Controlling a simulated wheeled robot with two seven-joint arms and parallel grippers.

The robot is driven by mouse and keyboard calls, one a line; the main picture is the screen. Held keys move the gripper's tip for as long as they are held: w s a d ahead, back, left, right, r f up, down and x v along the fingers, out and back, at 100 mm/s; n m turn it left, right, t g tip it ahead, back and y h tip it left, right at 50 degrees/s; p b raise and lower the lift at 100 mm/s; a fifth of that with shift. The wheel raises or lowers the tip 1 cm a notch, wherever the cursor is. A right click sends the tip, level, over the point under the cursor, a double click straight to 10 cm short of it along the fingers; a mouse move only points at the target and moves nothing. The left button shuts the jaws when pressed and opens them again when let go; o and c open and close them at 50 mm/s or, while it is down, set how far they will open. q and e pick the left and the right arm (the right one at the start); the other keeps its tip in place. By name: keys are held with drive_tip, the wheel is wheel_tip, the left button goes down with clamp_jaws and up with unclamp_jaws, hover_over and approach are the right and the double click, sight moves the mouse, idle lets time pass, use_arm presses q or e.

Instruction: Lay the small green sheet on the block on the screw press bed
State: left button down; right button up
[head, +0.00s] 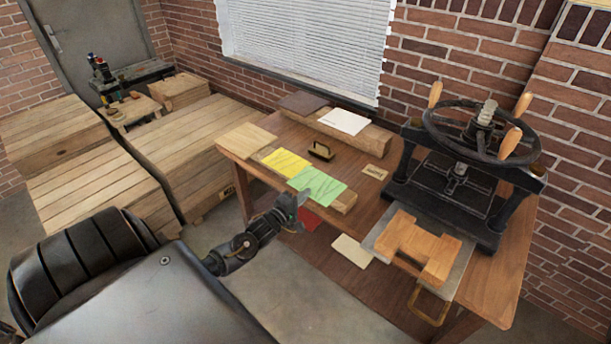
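The small green sheet (320,184) lies flat beside a yellow sheet (285,161) on a low wooden board near the table's front edge. The screw press (465,180) stands at the right of the table. Its grey bed (452,275) sticks out toward the front and carries a notched wooden block (420,243). My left gripper (294,207) is at the front edge of the table, just short of the green sheet's near left corner. It is small and dark here, and its finger opening cannot be made out. My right gripper is out of view.
A black-handled tool (321,151), a small card (375,172) and a white sheet (343,122) on a wooden beam lie behind. Wooden crates (190,150) stand left.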

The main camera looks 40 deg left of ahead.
use_arm(q)
drive_tip(key=s+p, duration=0.6)
drive_tip(key=s, duration=0.9)
drive_tip(key=shift+d, duration=0.15)
idle(0.4)
drive_tip(key=w+d+r+b, duration=0.1)
drive_tip(key=w+d+r, duration=0.15)
drive_tip(key=d, duration=0.35)
drive_tip(key=w+d+r+b, duration=0.2)
drive_tip(key=w+d, duration=0.1)
drive_tip(key=d, duration=0.2)
drive_tip(key=w+d+r+b, duration=0.1)
drive_tip(key=d+r+b, duration=0.4)
drive_tip(key=d+r, duration=0.7)
wheel_tip(320, 180, up, 2)
drive_tip(key=shift+w+r+b, duration=0.1)
drive_tip(key=shift+w+b, duration=0.15)
drive_tip(key=shift+b, duration=0.05)
